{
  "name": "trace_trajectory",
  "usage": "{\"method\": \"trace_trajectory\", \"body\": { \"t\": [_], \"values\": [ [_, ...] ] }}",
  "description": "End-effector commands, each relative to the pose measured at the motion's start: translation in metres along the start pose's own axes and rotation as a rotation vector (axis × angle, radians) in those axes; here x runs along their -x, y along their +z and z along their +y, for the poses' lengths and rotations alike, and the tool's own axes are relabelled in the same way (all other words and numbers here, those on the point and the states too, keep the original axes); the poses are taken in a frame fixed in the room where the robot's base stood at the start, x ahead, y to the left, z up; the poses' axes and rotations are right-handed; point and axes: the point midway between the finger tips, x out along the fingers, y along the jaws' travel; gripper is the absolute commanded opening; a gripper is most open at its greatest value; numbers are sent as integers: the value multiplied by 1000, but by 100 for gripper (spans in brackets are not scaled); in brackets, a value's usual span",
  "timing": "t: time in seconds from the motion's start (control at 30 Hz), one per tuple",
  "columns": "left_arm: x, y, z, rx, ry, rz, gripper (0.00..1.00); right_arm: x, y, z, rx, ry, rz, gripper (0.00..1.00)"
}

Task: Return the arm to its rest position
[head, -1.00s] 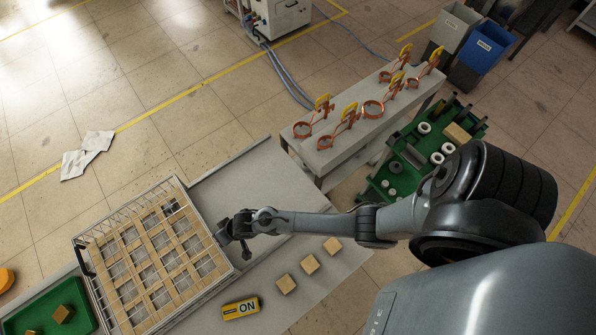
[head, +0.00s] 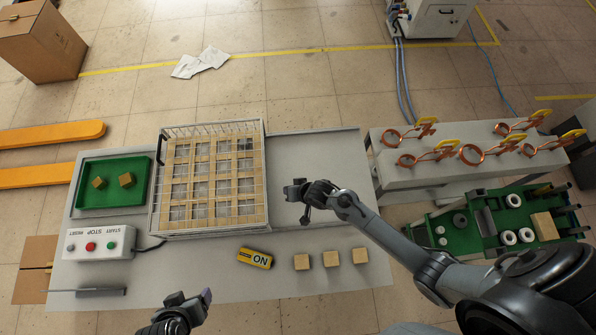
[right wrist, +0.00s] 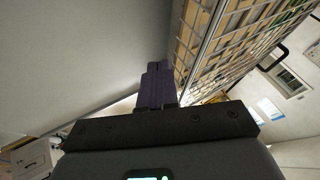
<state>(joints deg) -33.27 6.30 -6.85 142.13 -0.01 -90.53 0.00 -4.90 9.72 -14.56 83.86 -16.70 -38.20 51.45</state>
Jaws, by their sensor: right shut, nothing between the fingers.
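My right arm reaches in from the lower right in the head view. Its gripper (head: 301,202) is shut and empty over the grey table plate, just right of the wire basket (head: 264,150) with its wooden grid. In the right wrist view the dark purple fingers (right wrist: 156,84) are together with nothing between them, and the basket's mesh wall (right wrist: 215,45) rises beside them. My left gripper (head: 192,304) shows at the bottom edge of the head view, in front of the table. Whether its fingers are open is unclear.
A green tray (head: 115,204) with two wooden blocks and a button box (head: 75,243) stand left. Copper coils stand on a bench (head: 440,178) at right, by a green cart (head: 470,245).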

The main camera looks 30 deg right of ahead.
Motion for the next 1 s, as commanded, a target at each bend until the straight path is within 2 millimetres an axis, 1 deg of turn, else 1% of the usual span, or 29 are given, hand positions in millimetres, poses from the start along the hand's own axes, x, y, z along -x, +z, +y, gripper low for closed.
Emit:
{"method": "trace_trajectory", "body": {
  "t": [0.03, 0.2, 0.3, 0.47, 0.57, 0.67, 0.7, 0.77, 0.8, 0.87, 0.9, 0.97, 1.0],
  "values": [
    [0, 0, -1, -1, -2, -1, 72, 9, 0, 1, -1, 0, 1, 0],
    [0, 0, -1, -5, -4, -1, 72, 31, 0, 1, -1, 1, 1, 0],
    [0, 0, -2, -8, -6, -2, 72, 40, 0, 1, 0, 1, 0, 0],
    [1, 1, -3, -13, -10, -3, 72, 48, 1, 2, -2, 3, -1, 0],
    [2, 0, -3, -14, -11, -3, 72, 50, 11, 5, -7, 9, -17, 0],
    [6, -1, -4, -14, -11, -3, 72, 54, 34, 12, -21, 20, -50, 0],
    [9, -2, -4, -14, -11, -3, 72, 60, 44, 11, -30, 18, -60, 0],
    [14, -4, -4, -14, -11, -3, 72, 77, 51, 4, -48, 8, -52, 0],
    [17, -5, -4, -13, -10, -2, 72, 92, 52, -1, -60, 12, -43, 0],
    [20, -6, -3, -12, -9, -2, 72, 115, 50, -5, -55, 35, -32, 0],
    [22, -7, -3, -12, -9, -2, 72, 132, 47, -7, -38, 57, -26, 0],
    [26, -8, -3, -10, -8, -2, 72, 161, 41, -9, 4, 95, -23, 0],
    [27, -8, -3, -9, -7, -2, 72, 181, 37, -10, 38, 124, -25, 0]
  ]
}}
